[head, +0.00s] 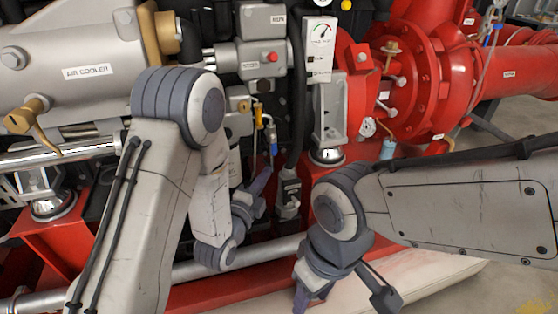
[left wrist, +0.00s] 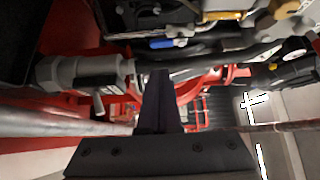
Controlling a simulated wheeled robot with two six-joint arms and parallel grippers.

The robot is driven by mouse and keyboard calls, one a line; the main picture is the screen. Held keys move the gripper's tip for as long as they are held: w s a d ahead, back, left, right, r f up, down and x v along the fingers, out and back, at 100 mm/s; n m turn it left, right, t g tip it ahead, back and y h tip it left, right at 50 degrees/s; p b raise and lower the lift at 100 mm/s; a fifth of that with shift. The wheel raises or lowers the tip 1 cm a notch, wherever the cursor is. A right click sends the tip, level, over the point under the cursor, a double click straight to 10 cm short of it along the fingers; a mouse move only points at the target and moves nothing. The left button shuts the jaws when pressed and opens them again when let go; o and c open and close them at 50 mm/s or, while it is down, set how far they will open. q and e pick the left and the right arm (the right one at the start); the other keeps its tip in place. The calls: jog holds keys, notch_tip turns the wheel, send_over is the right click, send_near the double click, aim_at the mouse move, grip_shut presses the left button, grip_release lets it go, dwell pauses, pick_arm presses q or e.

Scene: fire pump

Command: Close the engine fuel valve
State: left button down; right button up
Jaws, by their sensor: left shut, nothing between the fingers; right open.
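Two small lever valves sit on the engine's front in the head view. One has a yellow handle (head: 258,114) and the other a blue handle (head: 272,139) hanging down. No readable label tells which is the engine fuel valve. My left gripper (head: 262,180) is shut and empty, just below the blue handle's lower end; I cannot tell whether they touch. In the left wrist view its closed dark fingers (left wrist: 160,85) point away, with the blue handle (left wrist: 166,43) and a yellow handle (left wrist: 222,15) beyond them. My right gripper (head: 343,297) is open and empty, low near the base.
A grey labelled fitting (head: 290,192) on a black hose stands close right of the left gripper. A pressure gauge box (head: 319,50) is above. The silver air cooler (head: 85,70) is at left, red pump piping (head: 425,80) at right. A horizontal pipe (head: 270,250) runs below.

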aim_at(274, 145)
dwell(0.3)
pick_arm(q)
jog(key=b+x, duration=0.5)
jog(key=x, duration=0.5)
jog(key=shift+r, duration=0.1)
dwell(0.3)
jog(key=shift+a+p, duration=0.1)
jog(key=shift+p, duration=0.35)
